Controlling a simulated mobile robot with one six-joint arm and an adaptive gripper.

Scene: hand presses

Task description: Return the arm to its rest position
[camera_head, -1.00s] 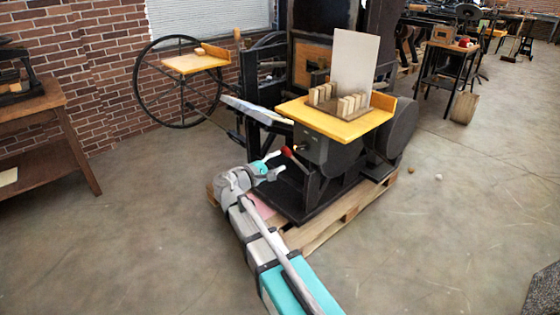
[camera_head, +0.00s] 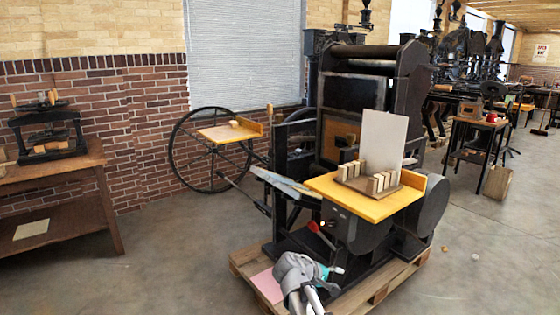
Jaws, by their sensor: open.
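My gripper (camera_head: 334,272) shows low in the centre of the picture, in front of the black hand press (camera_head: 372,75). Its grey wrist and teal part are seen partly from behind, and pale fingertips show at the right. It is open, and I see nothing held in it. The press's lever with a red knob (camera_head: 314,227) is just above the gripper, apart from it in the picture. The rest of my arm runs out of the bottom edge.
The press stands on a wooden pallet (camera_head: 412,268) with a pink sheet (camera_head: 266,285) on it. Its yellow feed board (camera_head: 352,203) holds wooden blocks and a pale upright board (camera_head: 383,143). A wooden bench (camera_head: 62,172) stands left. Floor between is clear.

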